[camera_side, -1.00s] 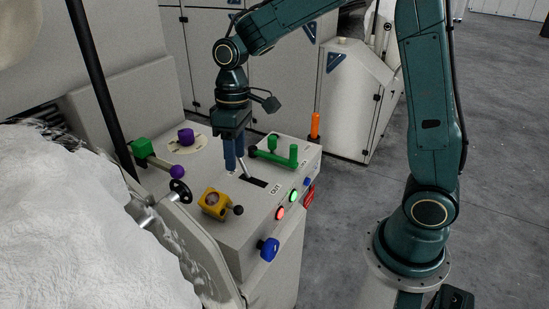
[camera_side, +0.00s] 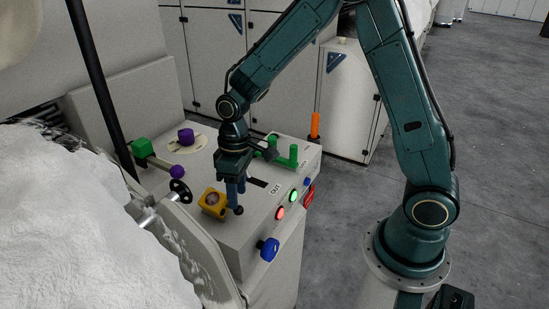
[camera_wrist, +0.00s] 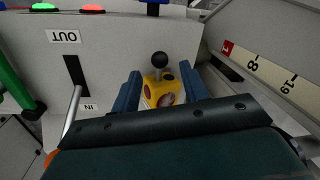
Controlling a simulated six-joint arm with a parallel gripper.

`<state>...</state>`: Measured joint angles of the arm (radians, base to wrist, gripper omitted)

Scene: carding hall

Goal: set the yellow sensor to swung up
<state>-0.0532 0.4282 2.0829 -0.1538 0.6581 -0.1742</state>
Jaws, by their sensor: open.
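The yellow sensor (camera_side: 212,202) is a small yellow block on the grey machine top, with a round face and a short arm ending in a black ball. In the wrist view the yellow sensor (camera_wrist: 163,92) sits between my blue fingers, with its black ball (camera_wrist: 160,60) pointing away from my wrist. My gripper (camera_side: 236,205) is open and points down close beside the ball; in the wrist view my gripper (camera_wrist: 160,90) has a finger on each side of the sensor. I cannot tell whether either finger touches it.
A slotted lever (camera_wrist: 73,108) marked OUT and IN stands beside the sensor.

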